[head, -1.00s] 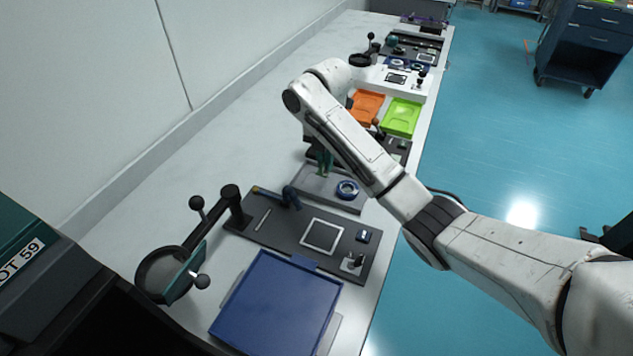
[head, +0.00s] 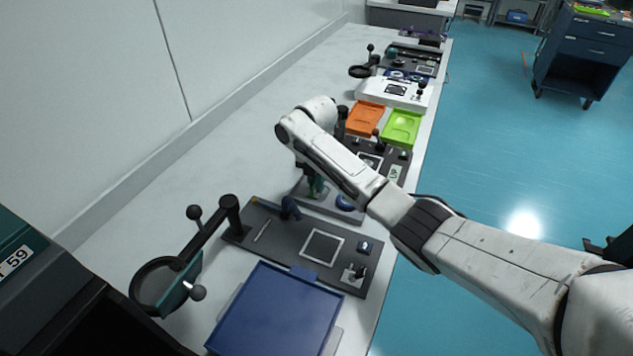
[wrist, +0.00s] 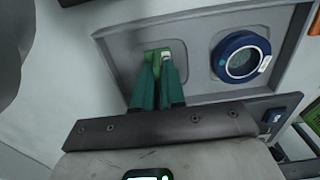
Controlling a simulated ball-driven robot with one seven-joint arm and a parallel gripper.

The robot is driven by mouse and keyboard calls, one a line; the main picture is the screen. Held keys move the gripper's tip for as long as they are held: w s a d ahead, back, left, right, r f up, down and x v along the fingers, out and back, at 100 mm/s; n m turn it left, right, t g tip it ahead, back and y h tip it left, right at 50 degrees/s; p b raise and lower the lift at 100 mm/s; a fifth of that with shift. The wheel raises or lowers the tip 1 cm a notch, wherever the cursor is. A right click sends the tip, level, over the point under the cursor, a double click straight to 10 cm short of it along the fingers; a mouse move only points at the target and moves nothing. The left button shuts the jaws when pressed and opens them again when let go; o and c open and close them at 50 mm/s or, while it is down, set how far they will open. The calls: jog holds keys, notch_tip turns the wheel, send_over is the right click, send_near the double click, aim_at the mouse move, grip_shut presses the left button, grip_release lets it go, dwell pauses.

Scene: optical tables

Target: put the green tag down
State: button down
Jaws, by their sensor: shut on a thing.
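My gripper (wrist: 158,88) has teal fingers and points down over a grey tray (wrist: 205,88) with shallow recesses. It is shut on the green tag (wrist: 150,54), of which only a small bit shows at the fingertips. The tag is at the left recess of the tray; whether it touches the floor of the recess I cannot tell. A blue ring (wrist: 226,58), like a tape roll, lies in the right recess. In the head view my gripper (head: 317,188) is at the tray (head: 327,207), left of the blue ring (head: 344,203), partly behind my arm.
A dark board (head: 285,243) with small parts and a blue tray (head: 272,310) are nearer. A magnifier on an arm (head: 160,283) stands at the left. Orange (head: 365,118) and lime (head: 402,128) trays lie beyond. The table's left side is clear.

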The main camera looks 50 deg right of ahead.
jog(key=shift+f, duration=0.15)
jog(key=c, duration=1.2)
grip_release()
notch_tip(320, 180, up, 12)
jog(key=shift+r+p, duration=0.2)
jog(key=shift+p, duration=0.55)
